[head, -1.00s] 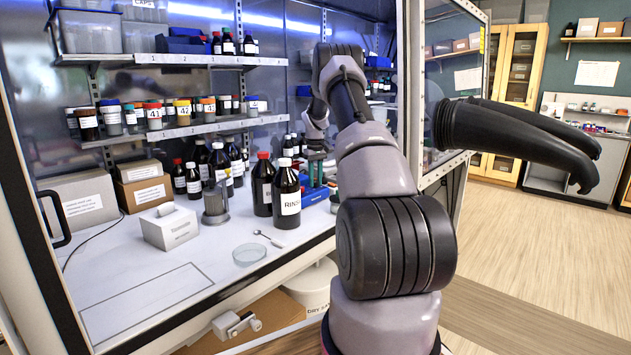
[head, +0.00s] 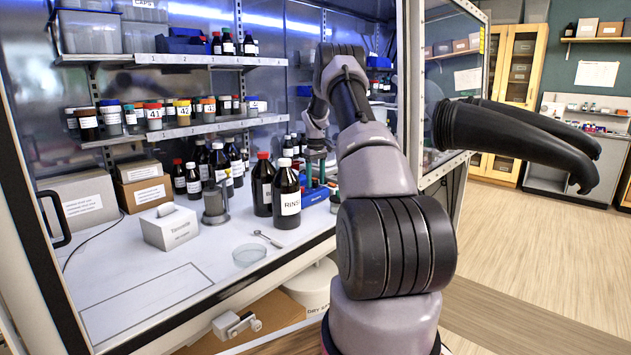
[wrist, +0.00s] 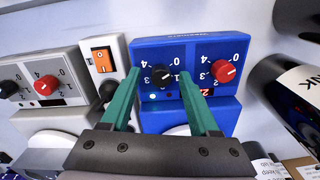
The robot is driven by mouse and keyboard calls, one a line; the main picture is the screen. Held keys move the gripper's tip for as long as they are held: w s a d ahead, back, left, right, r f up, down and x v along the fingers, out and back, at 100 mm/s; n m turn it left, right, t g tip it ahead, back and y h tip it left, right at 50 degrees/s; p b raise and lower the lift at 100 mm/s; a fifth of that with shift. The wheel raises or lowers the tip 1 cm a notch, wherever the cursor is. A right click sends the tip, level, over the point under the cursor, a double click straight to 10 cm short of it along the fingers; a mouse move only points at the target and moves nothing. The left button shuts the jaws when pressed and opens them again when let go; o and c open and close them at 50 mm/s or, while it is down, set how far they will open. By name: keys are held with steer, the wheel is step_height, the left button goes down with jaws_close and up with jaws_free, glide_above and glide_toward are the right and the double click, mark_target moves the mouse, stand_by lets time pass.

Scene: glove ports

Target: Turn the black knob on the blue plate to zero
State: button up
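In the wrist view the blue plate (wrist: 187,52) carries a black knob (wrist: 161,76) at left and a red knob (wrist: 223,70) at right, each with a white number scale. The pointer of the black knob is too small to read. A small light glows below it. My gripper (wrist: 158,74) is open, with one green finger on each side of the black knob. The fingertips look close to the knob; I cannot tell whether they touch it.
A grey panel (wrist: 42,68) with its own black and red knobs is left of the blue plate, with an orange switch (wrist: 103,60) between them. A dark bottle (wrist: 285,85) stands close at right. In the head view brown bottles (head: 287,195) stand near my arm.

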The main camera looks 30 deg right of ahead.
mark_target(315, 182)
step_height(315, 182, up, 11)
steer(key=shift+f, duration=0.15)
stand_by(0.5)
stand_by(0.4)
